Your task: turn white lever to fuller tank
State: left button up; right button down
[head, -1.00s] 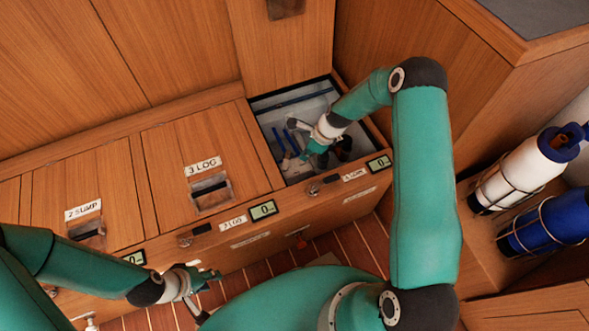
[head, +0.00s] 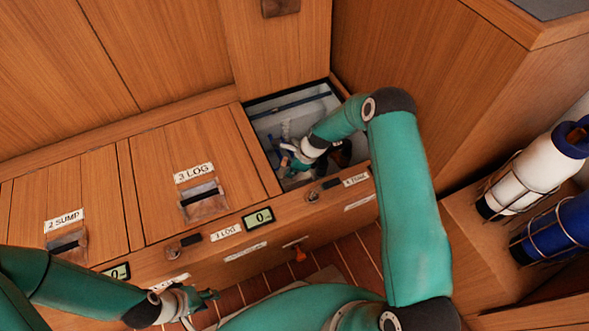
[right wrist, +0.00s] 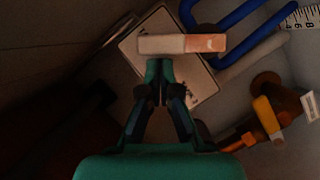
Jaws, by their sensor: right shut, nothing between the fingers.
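In the right wrist view, a white lever (right wrist: 162,44) with a pale orange right end lies crosswise just beyond my right gripper (right wrist: 166,68). The fingers are shut and empty, with their tips close below the lever; I cannot tell whether they touch it. In the head view my right gripper (head: 289,163) is down inside the open locker (head: 262,112). My left gripper (head: 208,297) hangs in front of the locker bench; its finger opening is unclear. The tank levels are not visible.
Closed lids labelled 3 LOG (head: 195,172) and 2 SUMP (head: 65,220) lie left of the locker. A front display (head: 258,218) reads 0. Caged white (head: 525,178) and blue bottles stand right.

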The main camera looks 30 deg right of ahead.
jog(key=shift+a, duration=0.1)
jog(key=shift+w+a+r+p, duration=0.2)
jog(key=shift+w+a+p, duration=0.2)
jog(key=shift+a+p, duration=0.4)
jog(key=shift+w+a, duration=0.1)
jog(key=shift+a+f, duration=0.1)
jog(key=shift+f, duration=0.1)
jog(key=shift+d, duration=0.2)
jog(key=shift+d, duration=0.7)
jog(key=shift+r, duration=0.1)
jog(key=p+v, duration=0.7)
jog(key=v, duration=0.2)
jog(key=shift+s+a+r+p, duration=0.25)
jog(key=shift+s+r+p, duration=0.1)
jog(key=shift+s+p, duration=0.1)
